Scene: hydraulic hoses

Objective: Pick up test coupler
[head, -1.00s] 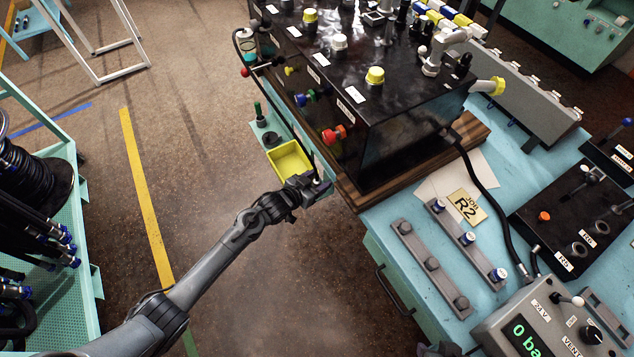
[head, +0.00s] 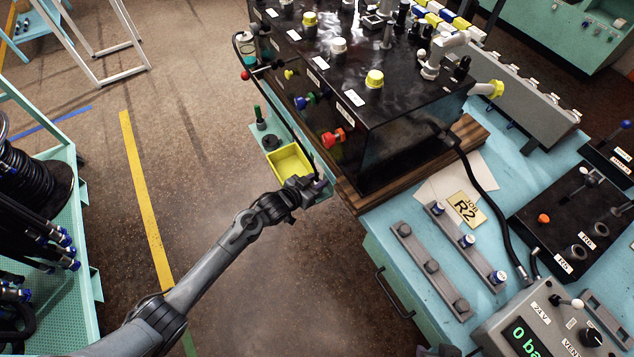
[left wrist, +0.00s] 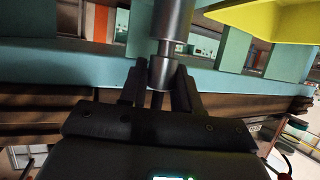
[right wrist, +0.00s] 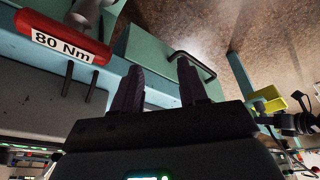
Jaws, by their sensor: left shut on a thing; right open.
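The test coupler (left wrist: 162,73) shows in the left wrist view as a grey metal cylinder with a narrower neck above its lower collar. My left gripper (left wrist: 160,88) is shut on that collar, one dark finger on each side. In the head view my left gripper (head: 316,184) is over the small turquoise side shelf, just right of the yellow tray; the coupler is too small and covered to make out there. My right gripper (right wrist: 160,85) is open and empty in the right wrist view, its fingers apart.
The yellow tray (head: 290,161) sits right beside my left gripper. The black test rig (head: 392,115) on its wooden base stands close to the right. A red 80 Nm tool (right wrist: 62,38) and a drawer handle (right wrist: 194,63) are near my right gripper.

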